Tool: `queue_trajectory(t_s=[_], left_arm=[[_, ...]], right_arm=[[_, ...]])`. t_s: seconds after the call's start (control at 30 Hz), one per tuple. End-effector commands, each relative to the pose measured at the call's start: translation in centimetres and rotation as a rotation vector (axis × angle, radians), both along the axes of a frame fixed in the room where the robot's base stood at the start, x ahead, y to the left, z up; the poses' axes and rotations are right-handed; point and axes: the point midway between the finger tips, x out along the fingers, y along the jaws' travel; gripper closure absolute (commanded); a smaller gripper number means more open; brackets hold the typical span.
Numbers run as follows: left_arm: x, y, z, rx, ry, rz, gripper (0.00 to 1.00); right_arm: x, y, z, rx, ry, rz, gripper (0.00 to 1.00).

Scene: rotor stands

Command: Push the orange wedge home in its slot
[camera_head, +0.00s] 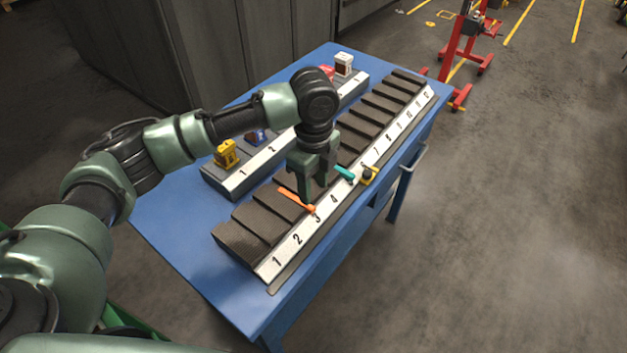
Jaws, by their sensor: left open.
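The orange wedge (292,198) lies in a gap between dark blocks of the long numbered rack (290,246), near the number 3. Its front end sticks out at the white number strip. My left gripper (316,194) points down over the rack, open, with its fingertips close to the wedge's front end. I cannot tell whether a finger touches the wedge. The gripper hides part of the rack behind it. My right gripper is not in view.
A second rack behind holds a yellow block (226,154), a blue block (256,137) and a white block (344,64). The blue table (180,240) is bare at left.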

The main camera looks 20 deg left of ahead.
Motion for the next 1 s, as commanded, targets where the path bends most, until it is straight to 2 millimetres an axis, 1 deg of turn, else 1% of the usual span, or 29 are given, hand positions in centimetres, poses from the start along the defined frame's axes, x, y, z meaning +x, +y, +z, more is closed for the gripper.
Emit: queue_trajectory(t_s=[0.3, 0.4, 0.6, 0.83, 0.87, 0.9, 0.97, 1.0], left_arm=[[-0.1, 0.0, -4.7, 0.001, 0.004, 0.000, 0.56], [-0.1, 0.0, -5.8, 0.001, 0.002, 0.002, 0.56], [-0.1, 0.0, -7.0, 0.000, 0.000, 0.001, 0.56], [-0.1, 0.0, -7.0, 0.000, 0.000, 0.000, 0.56], [-0.1, 0.0, -7.0, 0.000, 0.000, 0.000, 0.59], [-0.1, 0.0, -7.0, 0.000, 0.000, 0.000, 0.70], [-0.1, 0.0, -7.0, 0.000, 0.000, 0.000, 0.87], [-0.1, 0.0, -7.0, 0.000, 0.000, 0.000, 0.98]], right_arm=[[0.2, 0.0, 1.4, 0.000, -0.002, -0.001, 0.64], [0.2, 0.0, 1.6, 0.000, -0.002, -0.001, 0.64], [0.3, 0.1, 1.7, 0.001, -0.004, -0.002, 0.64], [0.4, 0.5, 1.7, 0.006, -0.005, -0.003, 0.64], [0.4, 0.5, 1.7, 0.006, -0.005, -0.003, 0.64], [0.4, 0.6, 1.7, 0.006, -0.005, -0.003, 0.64], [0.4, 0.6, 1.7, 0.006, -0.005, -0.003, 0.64], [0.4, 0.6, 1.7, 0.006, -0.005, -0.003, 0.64]])
